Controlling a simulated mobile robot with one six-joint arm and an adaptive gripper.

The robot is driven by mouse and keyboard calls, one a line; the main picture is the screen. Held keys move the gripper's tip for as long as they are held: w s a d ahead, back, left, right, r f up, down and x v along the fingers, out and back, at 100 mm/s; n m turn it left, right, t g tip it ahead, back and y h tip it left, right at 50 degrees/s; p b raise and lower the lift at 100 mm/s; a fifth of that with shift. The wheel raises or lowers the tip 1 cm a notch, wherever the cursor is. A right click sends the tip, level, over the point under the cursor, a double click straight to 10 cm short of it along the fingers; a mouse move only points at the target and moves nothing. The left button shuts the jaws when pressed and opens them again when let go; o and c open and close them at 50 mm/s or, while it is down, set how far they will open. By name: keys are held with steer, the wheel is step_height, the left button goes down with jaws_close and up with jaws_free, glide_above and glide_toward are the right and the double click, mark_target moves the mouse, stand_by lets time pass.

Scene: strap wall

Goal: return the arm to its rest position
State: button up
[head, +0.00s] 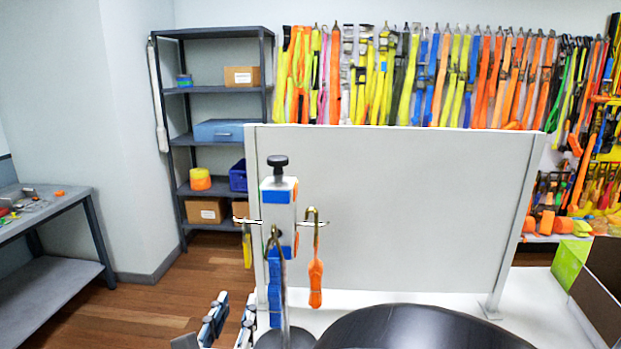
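My gripper cannot be made out in the head view. A large dark rounded shape (425,330) fills the bottom edge right of centre and hides part of the white tabletop; I cannot tell if it is part of my arm. A white post (279,216) with blue bands and a black knob stands in front of a pale upright panel (410,215). Metal hooks show at the post's sides. An orange strap piece (315,285) hangs from the right one, and a blue strap (275,285) hangs down in front of the post.
Blue, white and dark parts (213,322) stand at the lower left, unclear. A grey shelf unit (225,90) holds boxes. A workbench (60,205) stands far left. A green box (569,262) and brown box (602,280) sit right. Many coloured straps (440,75) hang behind.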

steer(key=d+m+g+h, duration=0.7)
steer(key=d+m, duration=0.5)
steer(key=d, duration=1)
steer(key=s+d+f+m+g, duration=0.2)
steer(key=s+d+m+g, duration=0.3)
steer(key=s+d+m, duration=0.3)
steer(key=s+d+f+m+g+y, duration=0.2)
steer(key=s+d+f+m, duration=0.1)
steer(key=s+m, duration=0.35)
steer(key=s+a+r+m+t+y, duration=0.1)
steer(key=s+a+m+y, duration=0.3)
steer(key=a+m+y, duration=0.2)
steer(key=shift+m, duration=1.25)
